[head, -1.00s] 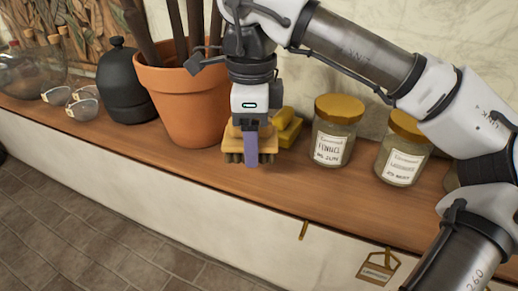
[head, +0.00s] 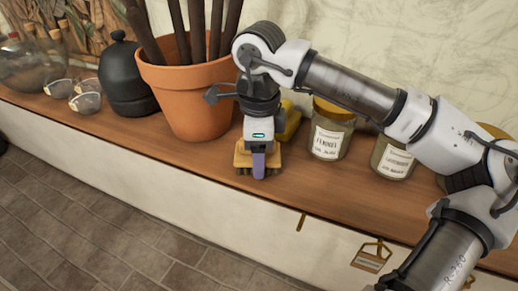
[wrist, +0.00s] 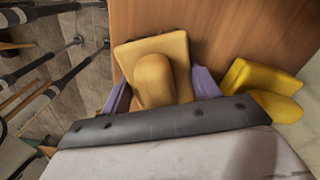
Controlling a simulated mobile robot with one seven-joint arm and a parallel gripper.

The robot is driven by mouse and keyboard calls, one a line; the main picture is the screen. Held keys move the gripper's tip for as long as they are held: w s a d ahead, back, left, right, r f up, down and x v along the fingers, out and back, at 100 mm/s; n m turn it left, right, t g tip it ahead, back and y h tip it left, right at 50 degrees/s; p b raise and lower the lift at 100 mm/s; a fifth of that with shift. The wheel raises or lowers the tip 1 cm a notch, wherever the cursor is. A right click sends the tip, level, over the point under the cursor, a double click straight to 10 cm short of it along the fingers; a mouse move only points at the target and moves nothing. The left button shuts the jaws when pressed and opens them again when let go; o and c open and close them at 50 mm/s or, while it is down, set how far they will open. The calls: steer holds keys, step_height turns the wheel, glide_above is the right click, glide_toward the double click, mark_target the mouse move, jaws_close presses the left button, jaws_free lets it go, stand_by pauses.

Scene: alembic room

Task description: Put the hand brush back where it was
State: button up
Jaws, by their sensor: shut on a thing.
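The hand brush (head: 243,160) has a tan wooden block with dark bristles facing down. It is at the wooden shelf, between the terracotta pot and the jars. In the wrist view its block and rounded handle (wrist: 155,80) sit between two purple fingers. My gripper (head: 258,166) points down and is shut on the brush. The bristles appear at or just above the shelf top; I cannot tell whether they touch. My gripper hides part of the brush in the head view.
The wooden shelf (head: 200,168) holds a terracotta pot (head: 190,100) close on the left and a yellow object (head: 290,122) close behind. Labelled jars (head: 328,140) stand to the right. A black vessel (head: 125,80) and small glass bowls (head: 85,103) are farther left. The shelf's front edge is near.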

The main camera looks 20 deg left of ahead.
steer(key=shift+f, duration=0.15)
steer(key=o, duration=0.9)
steer(key=shift+o, duration=0.2)
steer(key=shift+r+b, duration=0.6)
steer(key=shift+r, duration=3.35)
